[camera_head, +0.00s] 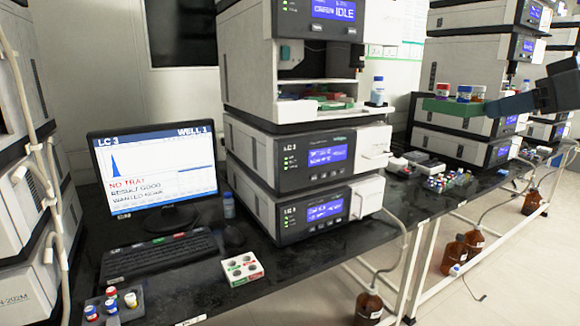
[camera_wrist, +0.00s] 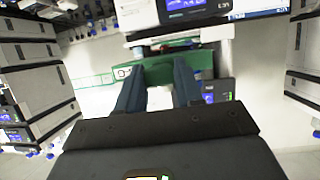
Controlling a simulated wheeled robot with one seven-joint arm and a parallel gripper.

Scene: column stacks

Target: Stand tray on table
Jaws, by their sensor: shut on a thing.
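My gripper (camera_head: 490,108) is at the right of the head view and is shut on a green tray (camera_head: 452,107). Several capped vials, with white, blue and red caps, stand in the tray. The tray is held in the air, about level, in front of the right-hand instrument stack and above the black table (camera_head: 180,272). In the wrist view the two blue fingers of my gripper (camera_wrist: 157,65) meet the near side of the green tray (camera_wrist: 152,72). The vials are mostly hidden there.
An instrument stack (camera_head: 300,155) stands mid-table, with trays in its open bay. A monitor (camera_head: 155,168), keyboard (camera_head: 160,256) and white vial rack (camera_head: 242,269) are on the left. Small vials and boxes (camera_head: 445,182) clutter the right section. Brown bottles (camera_head: 452,250) stand on the floor.

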